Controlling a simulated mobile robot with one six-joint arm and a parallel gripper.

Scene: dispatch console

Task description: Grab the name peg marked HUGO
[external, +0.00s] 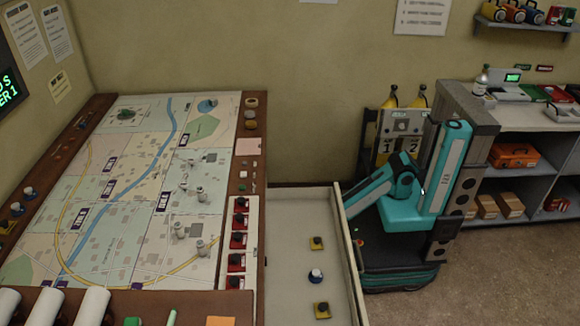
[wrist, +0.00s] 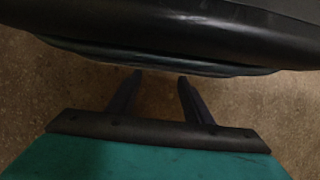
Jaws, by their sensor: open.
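No lettering reading HUGO can be made out, so I cannot tell which peg it marks. An open drawer (external: 285,262) holds a yellow-based peg with a dark knob (external: 317,243), a blue-and-white peg (external: 316,276) and another yellow-based peg (external: 322,309). Several red-based pegs (external: 238,240) stand in a white rack along the console's right edge. My gripper (wrist: 160,76) is open and empty in the wrist view, over bare floor beside a dark rounded edge. In the external view my arm is folded right of the drawer, its gripper hidden.
The map console (external: 130,200) carries several pale figures. Blue-and-white pegs (external: 28,192) stand on its left edge. The drawer's right wall (external: 349,262) lies between my arm and the drawer pegs. Shelves (external: 545,148) stand right, with open floor (external: 500,270) in front.

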